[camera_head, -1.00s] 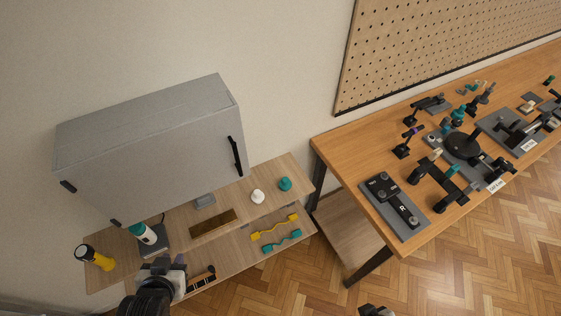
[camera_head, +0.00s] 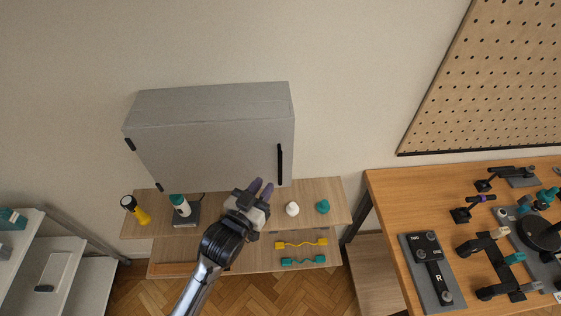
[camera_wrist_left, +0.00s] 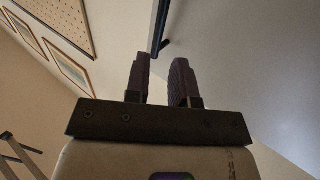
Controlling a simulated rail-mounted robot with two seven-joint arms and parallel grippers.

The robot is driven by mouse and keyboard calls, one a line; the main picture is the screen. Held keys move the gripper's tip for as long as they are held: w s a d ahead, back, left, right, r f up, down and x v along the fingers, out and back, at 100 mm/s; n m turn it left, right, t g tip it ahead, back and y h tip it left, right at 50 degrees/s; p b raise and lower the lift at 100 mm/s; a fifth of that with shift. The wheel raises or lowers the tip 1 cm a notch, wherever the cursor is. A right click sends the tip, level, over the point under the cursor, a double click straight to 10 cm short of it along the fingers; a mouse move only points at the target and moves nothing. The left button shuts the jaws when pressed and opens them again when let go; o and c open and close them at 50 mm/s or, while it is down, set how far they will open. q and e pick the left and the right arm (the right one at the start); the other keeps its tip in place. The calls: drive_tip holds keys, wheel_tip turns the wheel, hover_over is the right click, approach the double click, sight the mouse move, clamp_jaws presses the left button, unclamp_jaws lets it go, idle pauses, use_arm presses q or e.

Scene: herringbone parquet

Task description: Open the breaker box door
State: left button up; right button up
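The grey breaker box (camera_head: 215,145) is on the wall with its door (camera_head: 200,165) closed flush. Black hinges show at the door's left edge, and a black vertical bar handle (camera_head: 280,164) is near its right edge. My left gripper (camera_head: 262,186) is below and left of the handle, its dark fingers pointing up toward it. In the left wrist view, the fingers (camera_wrist_left: 160,82) are apart with nothing between them, and the handle (camera_wrist_left: 158,25) is beyond their tips, not touching. My right gripper is not in view.
A wooden shelf (camera_head: 335,196) below the box holds a yellow flashlight (camera_head: 137,211), a white bottle (camera_head: 181,206), a white knob (camera_head: 292,209) and a teal knob (camera_head: 322,206). An orange workbench (camera_head: 385,188) with several devices stands at right. White shelving (camera_head: 85,290) is at left.

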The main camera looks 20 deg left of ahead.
sight(279, 165)
use_arm(q)
drive_tip(key=w, duration=0.3)
drive_tip(key=w+d, duration=0.1)
drive_tip(key=w, duration=0.2)
drive_tip(key=w+p, duration=0.1)
drive_tip(key=w, duration=0.2)
drive_tip(key=shift+d, duration=0.15)
drive_tip(key=shift+c, duration=0.5)
clamp_jaws()
